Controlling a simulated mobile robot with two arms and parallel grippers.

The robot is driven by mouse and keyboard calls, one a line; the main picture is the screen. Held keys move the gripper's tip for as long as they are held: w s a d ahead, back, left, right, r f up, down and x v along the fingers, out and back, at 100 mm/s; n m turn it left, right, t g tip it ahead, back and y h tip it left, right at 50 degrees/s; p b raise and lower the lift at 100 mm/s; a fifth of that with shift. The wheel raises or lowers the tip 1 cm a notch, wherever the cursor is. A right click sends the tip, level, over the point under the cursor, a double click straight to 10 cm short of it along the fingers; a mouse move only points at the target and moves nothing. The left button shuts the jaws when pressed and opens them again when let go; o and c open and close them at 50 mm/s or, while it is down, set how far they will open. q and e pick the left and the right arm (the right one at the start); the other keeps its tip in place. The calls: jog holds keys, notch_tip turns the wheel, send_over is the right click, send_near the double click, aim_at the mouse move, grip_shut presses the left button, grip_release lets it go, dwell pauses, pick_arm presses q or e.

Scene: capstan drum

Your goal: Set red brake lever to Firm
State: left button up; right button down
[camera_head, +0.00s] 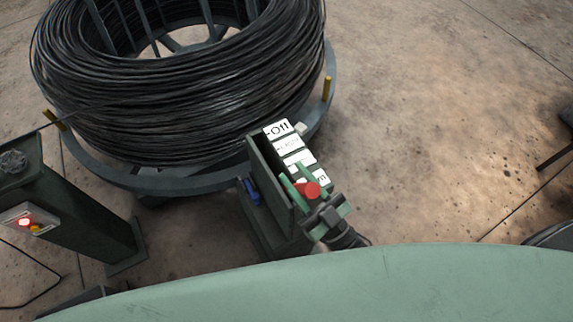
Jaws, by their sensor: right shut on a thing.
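The red brake lever's knob (309,190) shows at the lower end of a green lever box (262,205) in the middle of the view. My right gripper (310,183) is shut on the red knob, with its fingers on either side. White labels run along the box: "Off" (277,129) at the far end, then two I cannot read clearly. The nearest label (321,178) is mostly hidden by my gripper; only an "m" shows. The knob is beside this near end; its exact setting is hard to tell. My left gripper is out of view.
A large coil of dark wire (185,110) sits on a round metal stand behind the box. A blue handle (251,192) is on the box's left side. A green post with a red-lit control box (28,220) stands at left. The concrete floor at right is mostly clear.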

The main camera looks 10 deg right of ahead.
jog(key=shift+s+d+f+b, duration=0.15)
jog(key=shift+s+f+b, duration=0.2)
jog(key=shift+s, duration=0.25)
jog(key=shift+f, duration=0.1)
jog(key=shift+f, duration=0.1)
jog(key=c, duration=1.1)
grip_release()
jog(key=shift+s, duration=0.1)
jog(key=shift+o, duration=0.2)
jog(key=shift+s+d, duration=0.1)
jog(key=shift+s+d+f, duration=0.1)
jog(key=shift+s, duration=0.05)
jog(key=b+v, duration=0.2)
jog(key=v, duration=0.5)
jog(key=shift+s, duration=0.15)
jog(key=shift+f, duration=0.1)
